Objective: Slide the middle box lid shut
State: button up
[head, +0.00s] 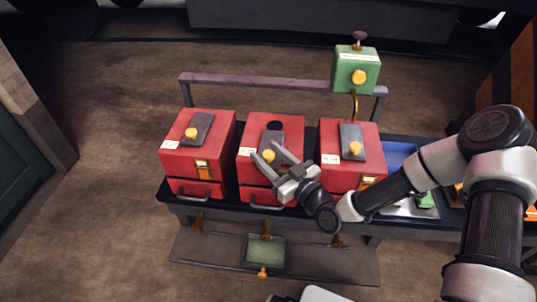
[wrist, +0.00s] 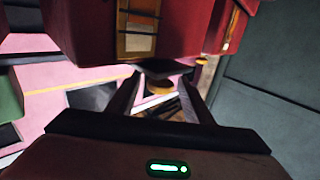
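The middle red box (head: 287,127) stands on the dark bench between two similar red boxes. Its dark grey lid (head: 272,138) sits toward the front of the top, and a round black hole (head: 274,124) shows uncovered behind it. A yellow knob (head: 268,156) stands on the lid. My gripper (head: 263,149) is over the front of this box, fingers spread, with the knob close to them. In the wrist view a yellow knob (wrist: 160,87) shows between my open fingers (wrist: 161,92), with a gap on each side. I cannot tell how deep it sits between them.
The left red box (head: 215,135) and right red box (head: 335,170) stand close by, each with a grey lid and yellow knob. A green box (head: 356,72) is raised behind the right one. A blue tray (head: 400,156) lies at the right, partly behind my arm.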

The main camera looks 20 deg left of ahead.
aim_at(272, 138)
grip_shut()
jog(key=w+b, duration=0.1)
jog(key=w, duration=0.1)
jog(key=w+a+b, duration=0.1)
jog(key=w, duration=0.1)
jog(key=w+b, duration=0.2)
jog(key=shift+a+f, duration=0.2)
jog(key=shift+a, duration=0.2)
jog(key=shift+w+a+r, duration=0.1)
jog(key=shift+w, duration=0.15)
jog(key=shift+w+r, duration=0.1)
jog(key=shift+r, duration=0.1)
jog(key=shift+o, duration=0.4)
grip_release()
jog(key=shift+f, duration=0.1)
jog(key=v, duration=1.7)
